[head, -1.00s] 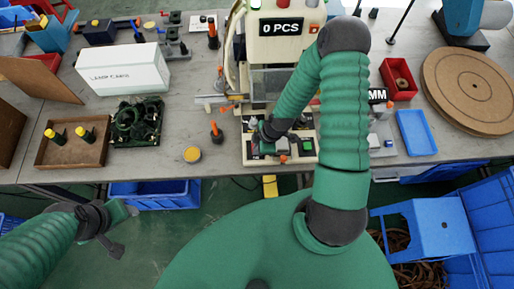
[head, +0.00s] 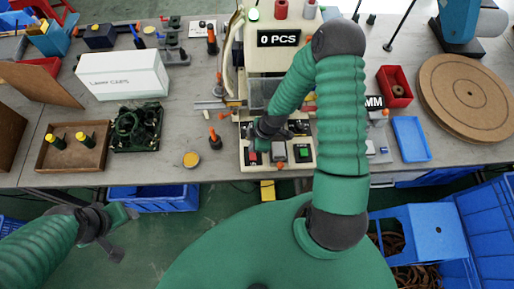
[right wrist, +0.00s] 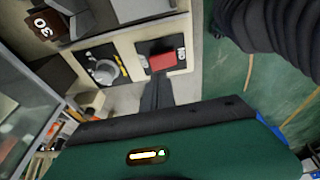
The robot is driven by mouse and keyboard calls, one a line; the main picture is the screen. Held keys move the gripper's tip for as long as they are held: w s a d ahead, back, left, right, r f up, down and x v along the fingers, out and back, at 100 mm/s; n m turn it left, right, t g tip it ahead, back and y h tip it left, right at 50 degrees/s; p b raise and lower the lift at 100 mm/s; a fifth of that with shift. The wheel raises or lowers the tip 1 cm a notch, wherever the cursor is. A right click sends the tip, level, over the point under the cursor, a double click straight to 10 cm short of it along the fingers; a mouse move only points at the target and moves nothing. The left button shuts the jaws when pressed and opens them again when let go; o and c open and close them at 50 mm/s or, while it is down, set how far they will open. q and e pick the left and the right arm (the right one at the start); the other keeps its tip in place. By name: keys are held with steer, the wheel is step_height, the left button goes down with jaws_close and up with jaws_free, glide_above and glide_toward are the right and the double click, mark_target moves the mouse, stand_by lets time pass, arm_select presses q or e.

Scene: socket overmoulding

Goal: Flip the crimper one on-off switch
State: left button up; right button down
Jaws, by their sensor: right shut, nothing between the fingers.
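The crimper (head: 284,58) stands on the bench with a "0 PCS" display. Its front control panel (head: 290,165) has a red rocker switch (head: 252,157) at the left and a green button (head: 303,154) at the right. In the right wrist view the red switch (right wrist: 163,62) sits on a black plate with small white lettering. My right gripper (head: 250,138) is shut and empty at the panel's left end. Its fingertips (right wrist: 155,80) are just beside the switch; I cannot tell whether they touch. My left gripper (head: 120,225) hangs in front of the bench, away from the crimper; its jaw state is unclear.
In the right wrist view a round knob (right wrist: 105,70) is left of the switch. An orange-tipped stand (head: 214,141) and a yellow disc (head: 191,159) lie left of the panel. A blue tray (head: 411,138) and red bin (head: 395,88) are to the right.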

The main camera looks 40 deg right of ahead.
steer(key=shift+s+d+b+v, duration=0.3)
steer(key=shift+b+v, duration=0.2)
steer(key=shift+v, duration=5.1)
arm_select(q)
steer(key=shift+s+d+f+b, duration=0.1)
steer(key=shift+s+f+b, duration=0.2)
steer(key=shift+f+b, duration=0.7)
steer(key=shift+s+d+f+b, duration=0.1)
steer(key=shift+s+f+b, duration=0.2)
steer(key=shift+f+b, duration=0.7)
arm_select(e)
steer(key=s+a+r+m+h, duration=0.2)
steer(key=s+a+r+m, duration=0.3)
steer(key=a+m, duration=0.3)
steer(key=shift+r+m, duration=0.85)
steer(key=shift+m, duration=1.05)
